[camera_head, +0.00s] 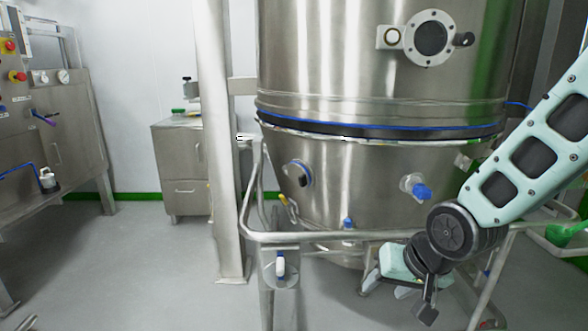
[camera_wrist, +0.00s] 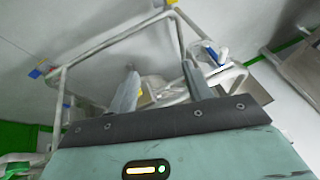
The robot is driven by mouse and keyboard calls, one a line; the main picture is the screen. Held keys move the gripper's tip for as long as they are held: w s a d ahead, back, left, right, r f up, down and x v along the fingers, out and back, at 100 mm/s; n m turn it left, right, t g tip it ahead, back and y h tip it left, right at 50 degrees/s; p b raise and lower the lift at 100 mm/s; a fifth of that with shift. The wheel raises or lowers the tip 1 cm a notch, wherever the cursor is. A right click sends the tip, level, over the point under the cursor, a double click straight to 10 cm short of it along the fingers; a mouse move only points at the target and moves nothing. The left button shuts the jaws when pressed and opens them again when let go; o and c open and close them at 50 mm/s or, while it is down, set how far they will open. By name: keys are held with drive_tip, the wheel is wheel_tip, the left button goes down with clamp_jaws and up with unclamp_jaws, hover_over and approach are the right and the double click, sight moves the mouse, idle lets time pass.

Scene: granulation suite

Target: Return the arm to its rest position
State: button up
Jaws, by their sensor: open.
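My arm (camera_head: 530,160) reaches in from the right in the head view, bent down at a dark round joint. My gripper (camera_head: 388,290) is low in front of the steel vessel (camera_head: 350,190), close to the tubular rail frame (camera_head: 350,237). In the wrist view my gripper (camera_wrist: 160,69) shows two grey fingers spread apart. I see nothing held between them. The tubes of the frame (camera_wrist: 115,41) show beyond the fingers. I cannot tell whether the gripper touches the frame. Part of the gripper is hidden behind my wrist in the head view.
A steel control bench (camera_head: 70,130) stands at the left, with a small cabinet (camera_head: 183,170) behind it. A pale column (camera_head: 222,150) stands left of the vessel. Blue-capped fittings (camera_head: 418,189) stick out from the vessel. The grey floor (camera_head: 120,265) at left is clear.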

drive_tip(key=s+a+r+n+g+h, duration=0.15)
drive_tip(key=s+n, duration=0.25)
drive_tip(key=s, duration=0.6)
drive_tip(key=s+a+r+n+g+h, duration=0.1)
drive_tip(key=s+a+r+n+g, duration=0.2)
drive_tip(key=s, duration=0.7)
wheel_tip(320, 180, up, 18)
drive_tip(key=d+n+p, duration=0.1)
drive_tip(key=p, duration=1.7)
drive_tip(key=shift+s+d+p, duration=0.3)
drive_tip(key=shift+s+d, duration=0.05)
drive_tip(key=shift+s, duration=0.05)
